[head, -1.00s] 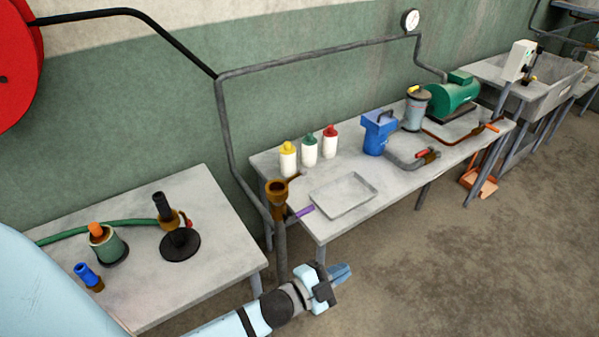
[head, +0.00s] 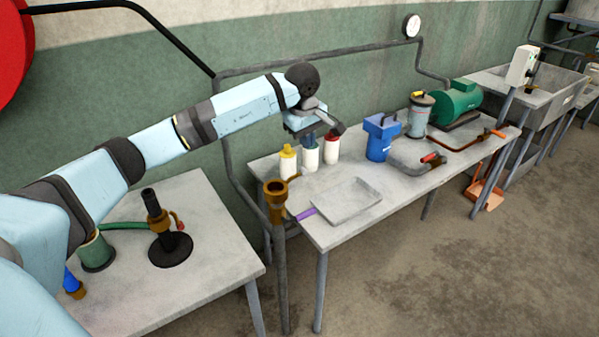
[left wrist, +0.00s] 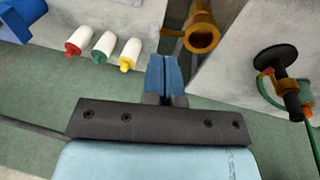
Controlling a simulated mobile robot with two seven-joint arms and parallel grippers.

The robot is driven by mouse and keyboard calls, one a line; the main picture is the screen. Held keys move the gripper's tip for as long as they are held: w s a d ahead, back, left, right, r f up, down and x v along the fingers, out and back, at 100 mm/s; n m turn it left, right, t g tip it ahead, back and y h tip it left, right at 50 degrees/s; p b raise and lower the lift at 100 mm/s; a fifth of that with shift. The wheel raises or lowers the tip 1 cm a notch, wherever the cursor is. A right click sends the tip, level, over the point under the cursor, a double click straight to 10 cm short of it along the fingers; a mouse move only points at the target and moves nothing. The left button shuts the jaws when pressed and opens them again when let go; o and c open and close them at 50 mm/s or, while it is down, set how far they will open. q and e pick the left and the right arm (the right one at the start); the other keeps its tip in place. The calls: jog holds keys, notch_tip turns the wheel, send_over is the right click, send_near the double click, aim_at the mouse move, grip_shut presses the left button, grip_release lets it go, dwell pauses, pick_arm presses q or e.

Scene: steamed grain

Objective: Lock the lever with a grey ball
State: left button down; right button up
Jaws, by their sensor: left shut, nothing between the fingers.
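I cannot make out a lever with a grey ball in either view. A brass cup-like fitting (head: 276,196) tops a standing pipe between the two tables, and it also shows in the left wrist view (left wrist: 202,38). A purple handle (head: 305,214) sticks out beside that pipe at the table's corner. My left gripper (head: 338,129) is above the bottles at the back of the long table, partly in front of them. In the left wrist view its blue fingers (left wrist: 164,76) are together and empty. My right gripper is not in view.
Yellow (head: 288,163), green (head: 310,157) and red-capped (head: 331,150) bottles stand by a grey tray (head: 345,203). A blue container (head: 379,138) and green motor (head: 456,100) stand farther right. A black-based fitting (head: 171,249) is on the near table. Open floor lies in front.

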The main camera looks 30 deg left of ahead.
aim_at(299, 172)
pick_arm(q)
jog(key=shift+w+a+r+y, duration=0.1)
jog(key=shift+a+r+y, duration=0.2)
jog(key=shift+a+r, duration=0.25)
jog(key=shift+w+a+r+y, duration=0.1)
jog(key=shift+a+r+y, duration=0.2)
jog(key=shift+a, duration=0.4)
jog(key=shift+f, duration=0.1)
jog(key=p+x, duration=0.1)
jog(key=x, duration=1.3)
jog(key=shift+d, duration=0.1)
